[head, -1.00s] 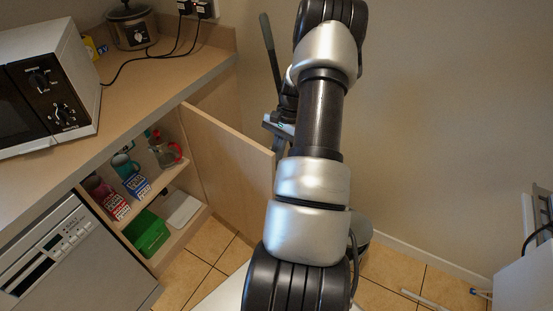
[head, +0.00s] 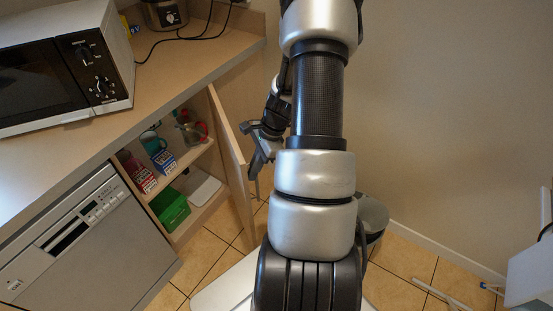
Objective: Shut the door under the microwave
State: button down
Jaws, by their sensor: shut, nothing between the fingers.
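The microwave (head: 60,75) stands on the counter at upper left. Below the counter, an open cabinet (head: 190,215) shows shelves with cups, boxes and a green box. Its wooden door (head: 233,150) stands open at the right side of the opening, seen at a steep angle. My gripper (head: 255,172) is shut and empty, just right of the door's outer face near its free edge. I cannot tell whether it touches the door. My own arm hides part of the view to the right of the gripper.
A dishwasher (head: 90,245) stands left of the cabinet under the counter (head: 150,105). A cooker pot (head: 165,12) with cables sits at the back of the counter. A wall closes off the right, with tiled floor (head: 405,262) below.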

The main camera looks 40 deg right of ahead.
jog(key=w+a+m+t+p, duration=0.15)
jog(key=w+a, duration=0.25)
jog(key=a, duration=0.4)
jog(key=w+a+m, duration=0.3)
jog(key=w+a, duration=0.1)
jog(key=a, duration=0.4)
jog(key=w+a+m+h+p, duration=0.2)
jog(key=w+a+m+p, duration=0.2)
jog(key=w+a+p, duration=0.6)
jog(key=w+a+t, duration=0.1)
jog(key=w, duration=0.4)
jog(key=shift+a, duration=0.15)
